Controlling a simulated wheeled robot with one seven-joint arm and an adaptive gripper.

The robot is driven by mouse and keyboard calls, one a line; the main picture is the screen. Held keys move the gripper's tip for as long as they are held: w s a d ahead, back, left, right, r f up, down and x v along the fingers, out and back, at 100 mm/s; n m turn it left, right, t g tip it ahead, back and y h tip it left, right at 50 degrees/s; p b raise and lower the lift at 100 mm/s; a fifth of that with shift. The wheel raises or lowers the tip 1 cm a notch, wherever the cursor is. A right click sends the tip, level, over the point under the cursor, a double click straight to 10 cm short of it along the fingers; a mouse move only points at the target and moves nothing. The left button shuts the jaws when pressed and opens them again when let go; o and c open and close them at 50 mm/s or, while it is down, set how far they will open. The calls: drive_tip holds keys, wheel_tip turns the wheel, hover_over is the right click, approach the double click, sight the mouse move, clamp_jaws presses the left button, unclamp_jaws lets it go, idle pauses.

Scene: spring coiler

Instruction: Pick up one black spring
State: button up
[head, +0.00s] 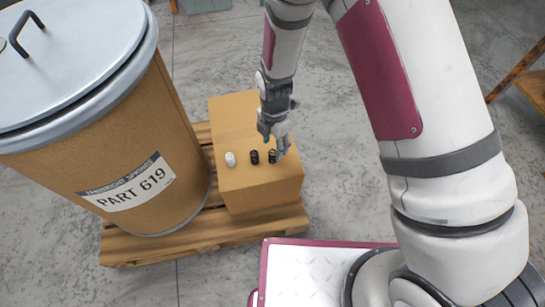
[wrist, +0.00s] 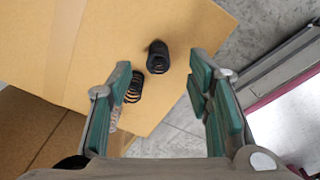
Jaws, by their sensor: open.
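Two black springs stand on top of a cardboard box (head: 262,185). In the head view one (head: 254,157) is in the middle of a short row and the other (head: 272,156) is at its right end, below my gripper (head: 274,142). In the wrist view my gripper (wrist: 160,68) is open and empty. A dense black spring (wrist: 157,57) appears between its fingertips, apart from both. A thinner black coil (wrist: 134,87) is partly hidden by the left finger. I cannot tell how high the fingertips are above the box.
A white spring (head: 230,159) stands at the row's left end. A large lidded drum (head: 150,130) marked PART 619 stands left of the box. Both rest on a wooden pallet (head: 205,236). Open floor lies right of the box.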

sight(272, 152)
drive_tip(key=f+b, duration=0.1)
drive_tip(key=f, duration=0.2)
drive_tip(key=f+b, duration=0.1)
drive_tip(key=f, duration=0.1)
drive_tip(key=shift+s+a+f+b, duration=0.15)
drive_tip(key=shift+a+b, duration=0.1)
drive_tip(key=shift+b, duration=0.1)
clamp_jaws()
